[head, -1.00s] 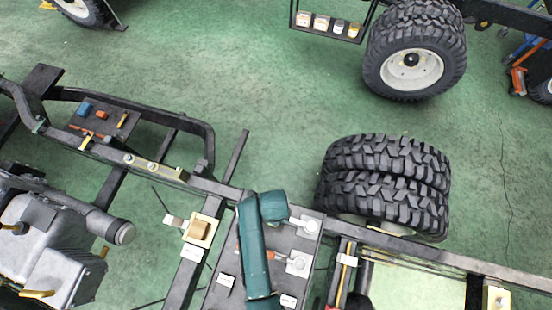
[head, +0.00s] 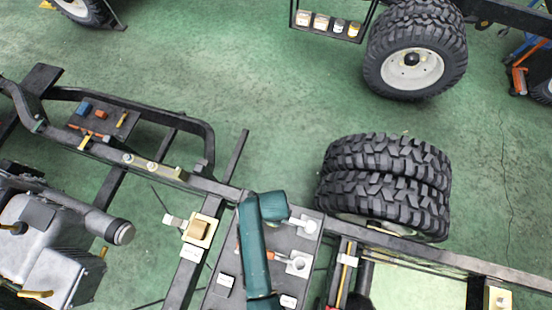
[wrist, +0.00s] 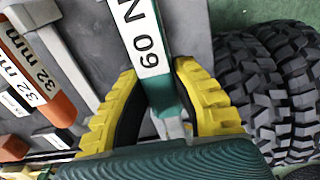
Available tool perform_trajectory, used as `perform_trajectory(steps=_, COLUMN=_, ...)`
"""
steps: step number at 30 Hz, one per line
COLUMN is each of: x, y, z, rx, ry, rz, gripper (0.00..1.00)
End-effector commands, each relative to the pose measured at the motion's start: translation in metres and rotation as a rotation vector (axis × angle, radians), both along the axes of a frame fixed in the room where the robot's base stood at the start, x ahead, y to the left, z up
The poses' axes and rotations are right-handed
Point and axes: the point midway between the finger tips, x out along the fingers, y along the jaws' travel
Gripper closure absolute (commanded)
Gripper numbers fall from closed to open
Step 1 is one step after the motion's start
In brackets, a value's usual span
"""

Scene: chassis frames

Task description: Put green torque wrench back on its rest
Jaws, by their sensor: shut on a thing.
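The green torque wrench (wrist: 163,96) shows in the wrist view as a green bar with a white "60 N" label. My gripper (wrist: 157,72) has its yellow fingers shut on it. The bar runs from between the fingers up to the top edge of the view, over a grey surface. In the head view my teal arm covers the gripper and the wrench. Two white holders (head: 305,225) stand on the dark grey tray (head: 216,297) just right of my arm. I cannot tell whether the wrench touches a rest.
An orange wrench (wrist: 45,82) marked "32 mm" lies left of my gripper. Big tyres (head: 385,185) stand right of the tray and also fill the right of the wrist view (wrist: 270,90). Chassis rails (head: 420,255) border the tray.

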Motion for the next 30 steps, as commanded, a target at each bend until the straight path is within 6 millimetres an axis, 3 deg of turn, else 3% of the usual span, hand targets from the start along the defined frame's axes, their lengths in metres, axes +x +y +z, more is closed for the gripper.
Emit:
perform_trajectory(steps=24, x=0.0015, y=0.0001, z=-0.0045, rx=0.0, ry=-0.004, rz=0.0, gripper=1.0)
perform_trajectory(steps=25, x=0.0015, y=0.0001, z=-0.0044, rx=0.0, ry=-0.004, rz=0.0, gripper=0.7)
perform_trajectory(steps=28, x=0.0013, y=0.0001, z=-0.0046, rx=0.0, ry=-0.003, rz=0.0, gripper=0.51)
perform_trajectory(steps=30, x=0.0011, y=0.0, z=-0.0048, rx=0.0, ry=-0.003, rz=0.0, gripper=0.51)
